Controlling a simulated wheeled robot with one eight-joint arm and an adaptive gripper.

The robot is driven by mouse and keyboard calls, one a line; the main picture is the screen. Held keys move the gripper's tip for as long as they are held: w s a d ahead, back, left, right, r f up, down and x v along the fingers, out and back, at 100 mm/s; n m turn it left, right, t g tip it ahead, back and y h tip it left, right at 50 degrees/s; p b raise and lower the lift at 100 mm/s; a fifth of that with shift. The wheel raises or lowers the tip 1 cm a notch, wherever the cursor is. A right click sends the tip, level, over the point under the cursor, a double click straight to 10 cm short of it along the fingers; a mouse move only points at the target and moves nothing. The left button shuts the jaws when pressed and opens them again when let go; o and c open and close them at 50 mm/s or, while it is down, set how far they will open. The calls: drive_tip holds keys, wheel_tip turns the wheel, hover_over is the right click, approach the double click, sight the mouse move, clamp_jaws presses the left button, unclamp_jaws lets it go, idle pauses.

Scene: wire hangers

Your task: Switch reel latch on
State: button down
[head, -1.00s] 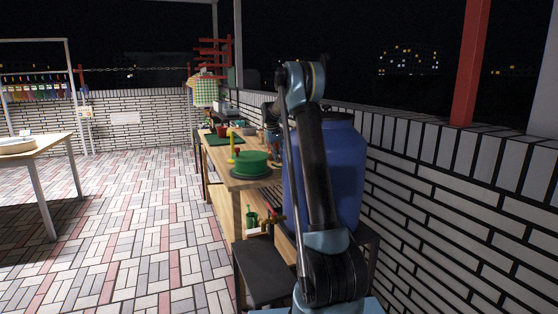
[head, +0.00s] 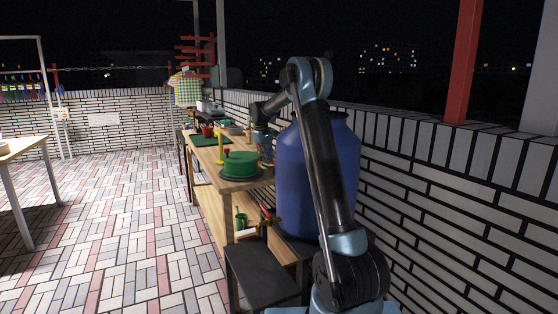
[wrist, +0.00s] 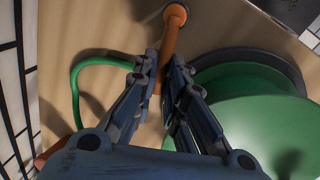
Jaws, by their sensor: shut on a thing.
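The green reel (head: 240,163) sits on a dark round base on the wooden workbench. It fills the right side of the wrist view (wrist: 245,125). An orange rod (wrist: 170,42) with a round end stands beside the reel, likely the latch. My gripper (wrist: 160,65) is shut on this rod, with one finger on each side. The rod's lower part is hidden by the fingers. A green hose (wrist: 85,75) loops to the left of the fingers. In the head view my gripper (head: 263,148) is small, at the bench's right side behind the reel.
A large blue barrel (head: 295,180) stands right of the bench, close to my arm. A brick wall (head: 430,190) runs along the right. A black stool (head: 262,270) stands in front of the bench (head: 215,205). The tiled floor (head: 110,220) to the left is open.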

idle(0.4)
drive_tip(key=c, duration=1.6)
unclamp_jaws()
drive_tip(key=shift+c, duration=0.2)
drive_tip(key=shift+s+a, duration=0.1)
drive_tip(key=shift+r, duration=0.1)
drive_tip(key=shift+r, duration=0.25)
wheel_tip(320, 180, up, 7)
drive_tip(key=shift+s+a, duration=0.4)
drive_tip(key=shift+a, duration=0.05)
